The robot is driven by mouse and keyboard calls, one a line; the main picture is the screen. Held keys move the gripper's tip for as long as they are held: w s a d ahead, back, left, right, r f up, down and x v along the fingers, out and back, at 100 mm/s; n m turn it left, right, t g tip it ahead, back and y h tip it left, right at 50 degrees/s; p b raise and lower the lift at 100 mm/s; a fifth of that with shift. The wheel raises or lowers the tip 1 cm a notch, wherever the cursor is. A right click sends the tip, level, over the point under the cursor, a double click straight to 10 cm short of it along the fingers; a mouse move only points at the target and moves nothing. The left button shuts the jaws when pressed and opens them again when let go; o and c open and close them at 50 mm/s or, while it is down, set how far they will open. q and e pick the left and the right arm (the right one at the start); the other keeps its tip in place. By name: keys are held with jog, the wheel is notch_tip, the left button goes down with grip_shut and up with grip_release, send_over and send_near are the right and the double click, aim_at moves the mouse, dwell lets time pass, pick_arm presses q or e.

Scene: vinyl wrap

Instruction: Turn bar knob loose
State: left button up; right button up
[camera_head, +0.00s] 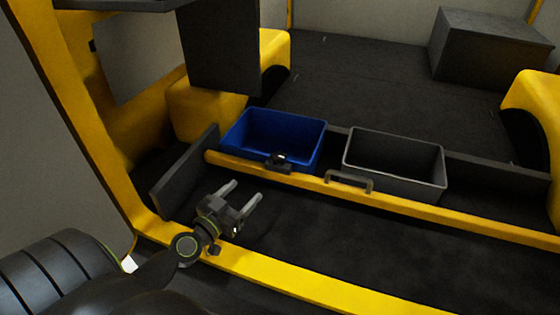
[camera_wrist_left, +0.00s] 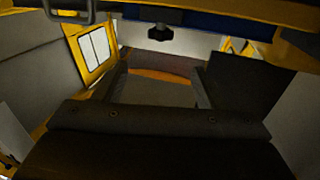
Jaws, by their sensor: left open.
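The black bar knob (camera_head: 278,162) sits on the yellow bar (camera_head: 310,182) in front of the blue bin, in the head view. The knob also shows at the top middle of the left wrist view (camera_wrist_left: 160,33). My left gripper (camera_head: 243,190) is open and empty, with its two grey fingers apart. It is to the lower left of the knob in the head view and apart from it. Its fingers do not show in the left wrist view. My right gripper is out of view.
A blue bin (camera_head: 275,135) and a grey bin (camera_head: 395,163) stand behind the bar. A handle (camera_head: 348,181) is on the bar, right of the knob. A yellow sill (camera_head: 290,276) runs in front. The dark floor between sill and bar looks clear.

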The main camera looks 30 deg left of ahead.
pick_arm(q)
jog(key=p, duration=0.2)
send_near(274, 162)
jog(key=w, duration=1.2)
jog(key=shift+w, duration=0.2)
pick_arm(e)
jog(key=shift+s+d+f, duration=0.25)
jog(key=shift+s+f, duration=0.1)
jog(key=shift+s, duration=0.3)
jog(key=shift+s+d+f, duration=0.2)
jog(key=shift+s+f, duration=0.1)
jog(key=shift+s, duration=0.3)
pick_arm(q)
jog(key=shift+c, duration=0.4)
